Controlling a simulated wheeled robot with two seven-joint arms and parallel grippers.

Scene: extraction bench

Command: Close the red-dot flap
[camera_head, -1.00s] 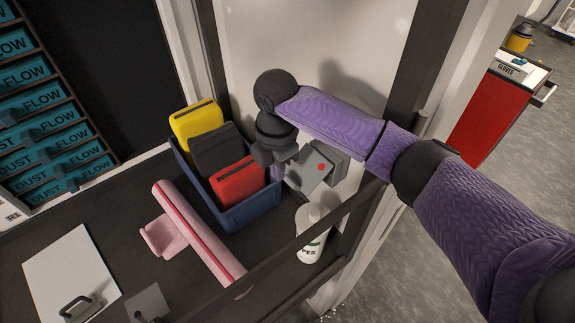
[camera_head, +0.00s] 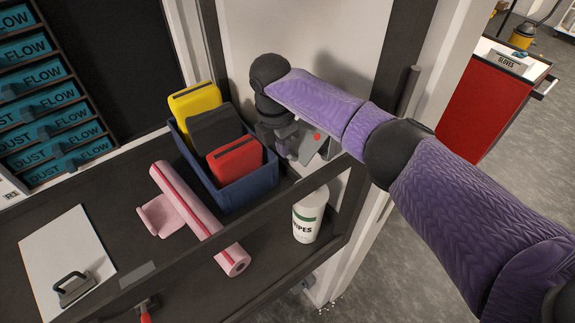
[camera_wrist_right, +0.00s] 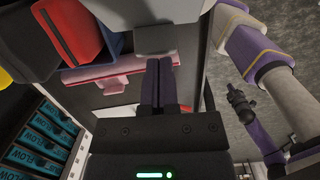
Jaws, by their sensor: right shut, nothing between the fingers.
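The red-dot flap (camera_head: 319,139) is a small grey plate with a red dot, on a grey box against the pale wall panel. It looks tilted open, and my right gripper partly hides it in the head view. My right gripper (camera_head: 284,150) is shut and empty, just left of the flap; whether it touches is unclear. In the right wrist view its fingers (camera_wrist_right: 158,82) are together, below a grey plate (camera_wrist_right: 155,40) that looks like the flap or its box. A dark end of a purple arm (camera_wrist_right: 240,100), likely my left, shows small there; its jaws are unclear.
A blue bin (camera_head: 235,193) with yellow, black and red packs stands left of the gripper. A wipes bottle (camera_head: 308,215) stands below the flap. A dark rail (camera_head: 255,223) crosses in front. A pink roll (camera_head: 190,205) and a clipboard (camera_head: 60,250) lie left.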

